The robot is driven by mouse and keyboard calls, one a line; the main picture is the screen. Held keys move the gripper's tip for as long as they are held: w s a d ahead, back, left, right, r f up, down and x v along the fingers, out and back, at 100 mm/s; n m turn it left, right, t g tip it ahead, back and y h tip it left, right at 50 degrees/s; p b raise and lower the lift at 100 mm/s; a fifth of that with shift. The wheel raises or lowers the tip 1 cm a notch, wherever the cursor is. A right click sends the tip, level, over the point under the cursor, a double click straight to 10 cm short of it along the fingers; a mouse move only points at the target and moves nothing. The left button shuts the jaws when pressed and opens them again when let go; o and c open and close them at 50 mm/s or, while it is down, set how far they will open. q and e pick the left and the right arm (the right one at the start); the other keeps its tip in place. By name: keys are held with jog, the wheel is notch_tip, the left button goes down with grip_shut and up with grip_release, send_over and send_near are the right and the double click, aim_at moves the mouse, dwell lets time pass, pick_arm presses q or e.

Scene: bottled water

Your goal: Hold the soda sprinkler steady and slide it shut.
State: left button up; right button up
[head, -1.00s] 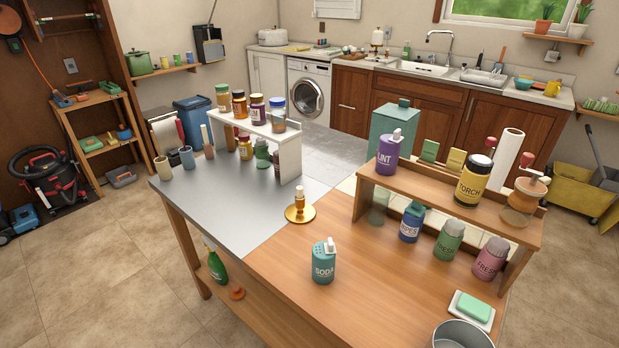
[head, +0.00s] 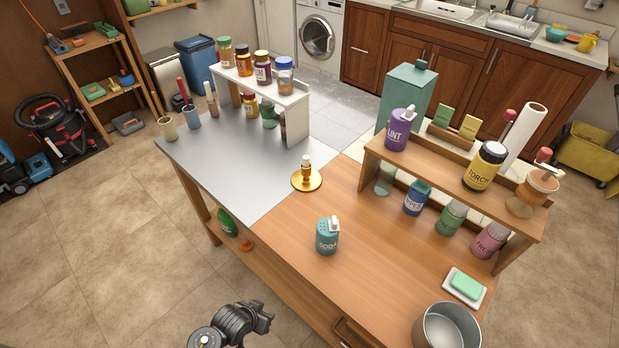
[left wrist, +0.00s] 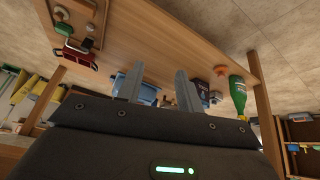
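The soda sprinkler (head: 327,237) is a teal can labelled SODA. It stands upright on the wooden part of the table (head: 300,270), with dark holes and a raised white piece on its top. Whether its opening is fully open is too small to tell. Part of my left arm shows low in the head view, in front of the table and well apart from the sprinkler; its fingertips are not clear there. In the left wrist view my left gripper (left wrist: 157,88) has its two fingers apart with nothing between them. My right gripper is not in view.
A brass-based bottle (head: 306,178) stands behind the sprinkler. A wooden rack (head: 450,190) with several containers is at the right, with a soap dish (head: 466,288) and metal pot (head: 447,330) in front. A green bottle (left wrist: 238,92) is on the lower shelf. Wood around the sprinkler is clear.

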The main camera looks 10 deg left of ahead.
pick_arm(q)
jog(key=w+d+r+m+t+h+p, duration=0.1)
jog(key=w+d+r+p, duration=0.1)
jog(key=r, duration=1)
jog(key=w+d+r+t+p, duration=0.2)
jog(key=d+r, duration=0.1)
jog(key=r, duration=0.9)
jog(key=w+d+r+m+t+h+p, duration=0.1)
jog(key=d+r+p, duration=0.1)
jog(key=r, duration=1)
jog(key=w+d+r+m+g+h, duration=0.25)
jog(key=d+r+m, duration=0.2)
jog(key=d, duration=0.25)
jog(key=w+d+r+m+g+h, duration=0.2)
jog(key=w+d+r+m+h, duration=0.15)
jog(key=d+m, duration=0.35)
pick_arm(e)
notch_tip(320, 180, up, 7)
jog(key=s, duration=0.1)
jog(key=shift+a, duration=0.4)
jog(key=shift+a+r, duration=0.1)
pick_arm(q)
jog(key=w+a+g+y, duration=0.1)
jog(key=a+g+y, duration=0.2)
jog(key=a, duration=0.5)
jog(key=shift+w+f+n+g+y, duration=0.25)
jog(key=shift+f+n+g+y, duration=0.15)
jog(key=shift+y, duration=0.5)
